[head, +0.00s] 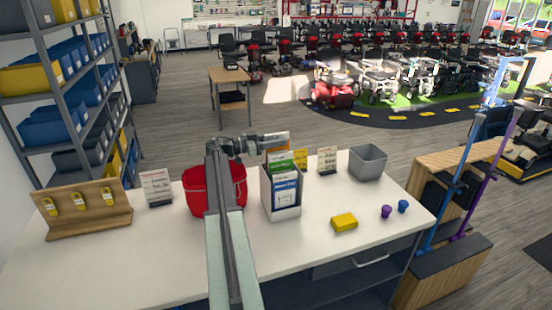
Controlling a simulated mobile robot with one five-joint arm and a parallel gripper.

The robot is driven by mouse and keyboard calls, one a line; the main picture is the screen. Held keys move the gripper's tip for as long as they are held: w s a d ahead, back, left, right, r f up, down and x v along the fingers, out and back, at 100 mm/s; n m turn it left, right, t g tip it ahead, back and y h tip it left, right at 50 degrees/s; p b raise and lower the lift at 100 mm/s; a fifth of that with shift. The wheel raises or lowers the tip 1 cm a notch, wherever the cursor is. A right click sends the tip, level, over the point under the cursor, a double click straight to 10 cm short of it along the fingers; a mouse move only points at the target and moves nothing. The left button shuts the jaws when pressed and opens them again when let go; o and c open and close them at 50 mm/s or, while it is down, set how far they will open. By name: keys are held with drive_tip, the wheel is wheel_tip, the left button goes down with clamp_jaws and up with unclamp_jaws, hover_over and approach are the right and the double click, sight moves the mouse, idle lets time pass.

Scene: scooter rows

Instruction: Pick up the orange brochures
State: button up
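A white tiered brochure holder (282,208) stands on the white counter near its middle. Blue-and-white brochures (286,190) fill its front, with green-topped brochures (279,164) behind them. An orange-yellow piece (300,160), which looks like part of the orange brochures, shows behind at the right; most of it is hidden. My arm rises from the bottom of the view, and my gripper (272,144) points right, above the back of the holder. A pale panel with a brownish edge shows at the fingers. I cannot tell whether the fingers are open or closed on it.
A red bucket (197,193) stands just left of the holder, partly behind my arm. Sign cards (157,186), a grey bin (368,162), a yellow block (344,222) and small purple (386,212) and blue (403,206) pieces share the counter. Shelves stand left.

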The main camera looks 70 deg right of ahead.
clamp_jaws()
idle(1.3)
